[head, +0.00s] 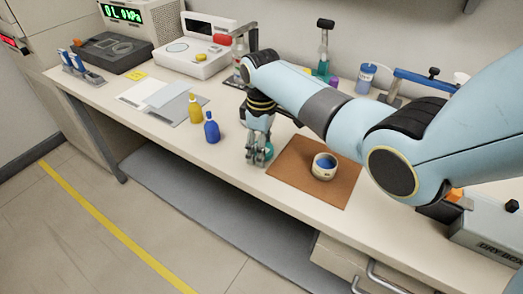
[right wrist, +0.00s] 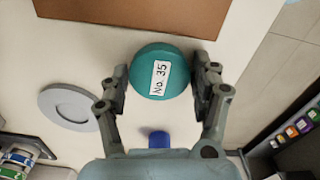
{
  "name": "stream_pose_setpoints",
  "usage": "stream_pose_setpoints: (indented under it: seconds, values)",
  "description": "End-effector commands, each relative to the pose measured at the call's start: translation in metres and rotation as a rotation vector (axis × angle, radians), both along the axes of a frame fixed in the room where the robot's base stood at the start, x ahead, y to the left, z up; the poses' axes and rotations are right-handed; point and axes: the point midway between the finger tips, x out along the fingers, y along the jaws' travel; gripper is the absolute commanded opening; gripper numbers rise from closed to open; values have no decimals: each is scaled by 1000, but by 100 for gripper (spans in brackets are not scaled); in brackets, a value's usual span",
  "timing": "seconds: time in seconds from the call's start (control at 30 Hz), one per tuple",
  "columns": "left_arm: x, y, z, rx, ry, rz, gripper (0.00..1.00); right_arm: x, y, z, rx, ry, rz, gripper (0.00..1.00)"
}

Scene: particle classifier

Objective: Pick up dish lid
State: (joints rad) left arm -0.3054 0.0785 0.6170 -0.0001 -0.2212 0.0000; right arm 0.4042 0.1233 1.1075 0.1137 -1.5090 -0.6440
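A cream dish with blue contents (head: 324,174) stands open on the brown mat (head: 295,165), right of the gripper. My left gripper is not in view.
A blue bottle (head: 212,130) and a yellow bottle (head: 195,110) stand left of the gripper. A grey disc (right wrist: 68,107) lies beside the gripper in the right wrist view. The table's front edge is close. A bottle (head: 365,78) and a blue-handled device (head: 420,80) stand behind.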

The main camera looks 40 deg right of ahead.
Motion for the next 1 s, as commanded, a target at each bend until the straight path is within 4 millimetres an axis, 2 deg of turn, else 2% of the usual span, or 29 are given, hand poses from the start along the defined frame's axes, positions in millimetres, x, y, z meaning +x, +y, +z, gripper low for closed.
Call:
stream_pose_setpoints:
  seconds: [0.03,0.27,0.57,0.67,0.83,1.0]
  values:
    - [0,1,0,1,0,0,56,0,0,0,0,0,0,55]
    - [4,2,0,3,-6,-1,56,0,0,0,0,0,0,25]
    - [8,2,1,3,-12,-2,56,0,0,5,0,-1,0,25]
    - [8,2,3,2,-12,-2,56,1,0,14,-1,-2,0,25]
    - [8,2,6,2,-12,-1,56,1,0,44,-1,-6,0,25]
    - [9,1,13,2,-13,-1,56,-34,-25,66,-6,0,-1,25]
